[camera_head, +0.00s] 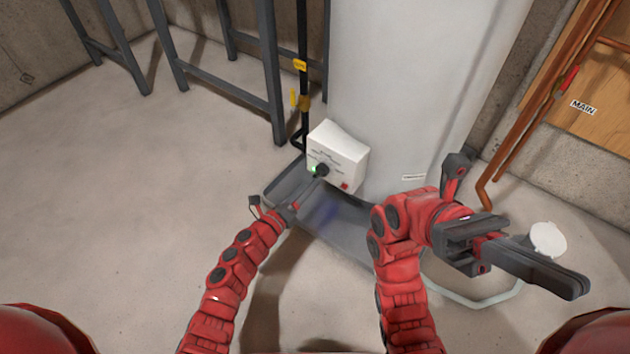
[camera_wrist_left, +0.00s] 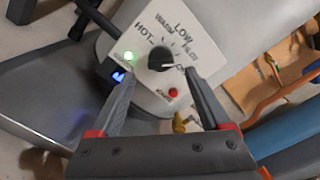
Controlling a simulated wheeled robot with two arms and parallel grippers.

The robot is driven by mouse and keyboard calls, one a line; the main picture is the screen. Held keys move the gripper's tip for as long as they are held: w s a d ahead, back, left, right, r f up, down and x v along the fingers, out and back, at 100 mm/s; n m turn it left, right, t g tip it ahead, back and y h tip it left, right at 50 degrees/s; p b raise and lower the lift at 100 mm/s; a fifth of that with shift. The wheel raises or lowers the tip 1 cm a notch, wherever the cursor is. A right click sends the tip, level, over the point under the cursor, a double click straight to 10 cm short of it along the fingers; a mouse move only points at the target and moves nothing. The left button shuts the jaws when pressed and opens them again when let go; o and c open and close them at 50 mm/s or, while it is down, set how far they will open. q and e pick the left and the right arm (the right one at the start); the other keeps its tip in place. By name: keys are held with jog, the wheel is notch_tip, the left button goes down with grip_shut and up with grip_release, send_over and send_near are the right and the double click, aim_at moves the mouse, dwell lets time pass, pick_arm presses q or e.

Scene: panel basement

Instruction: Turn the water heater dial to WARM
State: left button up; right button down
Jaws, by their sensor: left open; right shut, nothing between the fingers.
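The water heater (camera_head: 410,70) is a tall white tank with a white control box (camera_head: 342,152) low on its front. The black dial (camera_wrist_left: 160,58) shows in the left wrist view, among the labels HOT, WARM, LOW and PILOT. Its white mark seems to point right, away from WARM, near a label partly hidden by a finger. My left gripper (camera_wrist_left: 158,90) is open, its fingertips just short of the dial, one to each side; contact cannot be told. In the head view the dial (camera_head: 321,170) is at the tip of my left gripper (camera_head: 308,187). My right gripper (camera_head: 578,288) is shut and empty, far right.
A green light (camera_wrist_left: 128,56) and a red button (camera_wrist_left: 173,92) sit on the control box. A grey drip tray (camera_head: 350,235) lies under the heater. Copper pipes (camera_head: 530,110) run along the right wall. Grey metal racks (camera_head: 235,85) stand back left. The left floor is clear.

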aim_at(321, 172)
pick_arm(q)
jog(key=b+x, duration=0.1)
jog(key=x, duration=0.3)
jog(key=shift+w+d, duration=0.2)
jog(key=shift+w, duration=0.1)
pick_arm(e)
jog(key=s+d+f+n+t+h, duration=0.1)
jog(key=s+d+n+t, duration=0.1)
jog(key=s+d+t, duration=0.2)
jog(key=shift+s+d+f+t+h, duration=0.4)
jog(key=shift+s+t, duration=0.1)
jog(key=shift+t, duration=0.6)
